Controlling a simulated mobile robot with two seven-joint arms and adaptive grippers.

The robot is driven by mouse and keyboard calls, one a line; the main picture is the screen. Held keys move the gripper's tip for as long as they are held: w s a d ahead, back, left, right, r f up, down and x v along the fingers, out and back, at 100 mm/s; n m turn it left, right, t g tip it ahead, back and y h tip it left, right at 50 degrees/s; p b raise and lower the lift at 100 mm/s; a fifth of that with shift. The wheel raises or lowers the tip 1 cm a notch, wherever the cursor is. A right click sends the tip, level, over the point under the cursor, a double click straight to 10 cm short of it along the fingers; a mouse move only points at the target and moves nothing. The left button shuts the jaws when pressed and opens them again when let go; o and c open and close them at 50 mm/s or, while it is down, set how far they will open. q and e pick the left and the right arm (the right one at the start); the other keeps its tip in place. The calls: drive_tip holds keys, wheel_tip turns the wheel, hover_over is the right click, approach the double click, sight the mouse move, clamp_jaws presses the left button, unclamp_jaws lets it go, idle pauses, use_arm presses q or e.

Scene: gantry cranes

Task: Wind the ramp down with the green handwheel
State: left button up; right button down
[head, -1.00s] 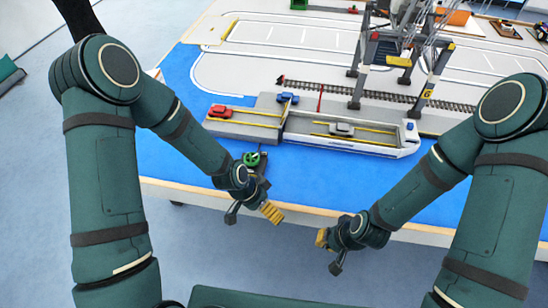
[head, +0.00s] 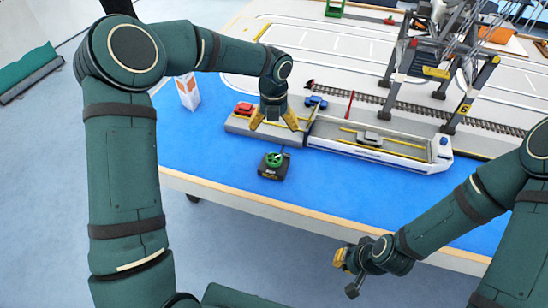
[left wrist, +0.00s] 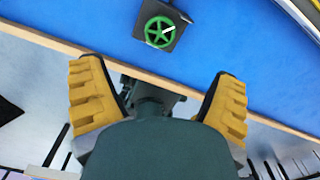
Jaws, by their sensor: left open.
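The green handwheel (head: 274,159) sits on a small dark box on the blue surface, in front of the grey quay. It also shows in the left wrist view (left wrist: 160,32), near the top middle. My left gripper (head: 274,122) points down with its yellow fingers spread, empty, behind the handwheel and apart from it in the head view. It hides part of the grey deck (head: 236,123) with yellow lines; I cannot clearly make out the ramp there. My right gripper (head: 340,259) is low in front of the table's edge, away from the handwheel; its finger opening is unclear.
A white ferry (head: 400,160) carrying a grey car (head: 369,137) lies right of the deck. A red car (head: 243,109) and a blue car (head: 316,102) stand nearby. A gantry crane (head: 430,72) rises behind. Blue surface around the handwheel is clear.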

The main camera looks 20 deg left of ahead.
sight(274, 157)
use_arm(q)
wheel_tip(274, 157, down, 14)
drive_tip(key=b, duration=0.2)
drive_tip(key=shift+r+b, duration=0.25)
drive_tip(key=shift+b, duration=0.15)
drive_tip(key=c, duration=1.2)
